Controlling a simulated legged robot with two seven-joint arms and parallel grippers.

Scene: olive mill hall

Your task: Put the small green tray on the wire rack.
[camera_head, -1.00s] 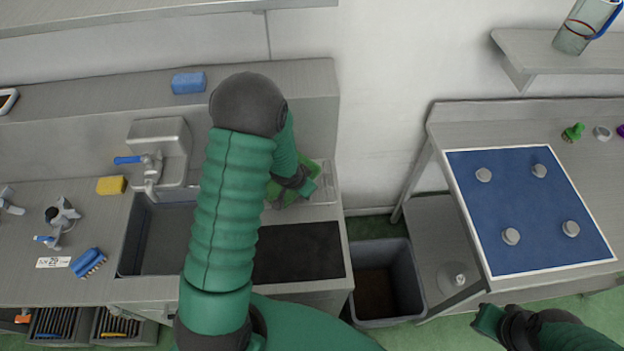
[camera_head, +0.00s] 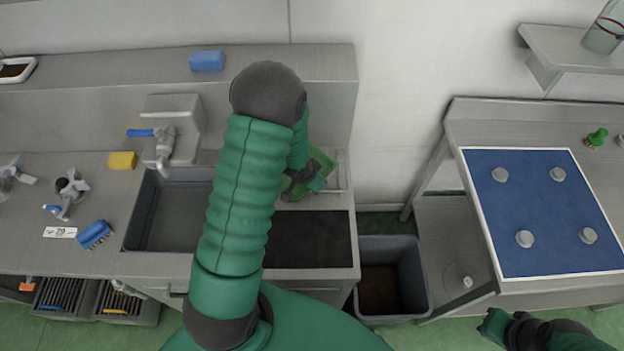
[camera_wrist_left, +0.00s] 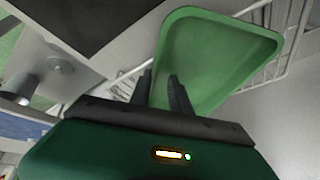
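The small green tray (camera_wrist_left: 215,55) is shallow and empty, with a raised rim. In the head view the tray (camera_head: 322,160) is partly hidden by my left gripper and forearm. It lies over the wire rack (camera_wrist_left: 285,40), whose light wires show past its edge; the rack's right end also shows in the head view (camera_head: 343,170). My left gripper (camera_wrist_left: 162,78) has its two dark fingers at the tray's near edge, with a visible gap between them. My right gripper (camera_head: 490,326) is at the lower right, away from the tray; its fingers are unclear.
A dark mat (camera_head: 310,240) lies in front of the rack, and a sink (camera_head: 180,215) with a tap is to its left. A grey bin (camera_head: 393,280) stands right of the counter. A blue board (camera_head: 540,220) with several grey knobs lies on the right table.

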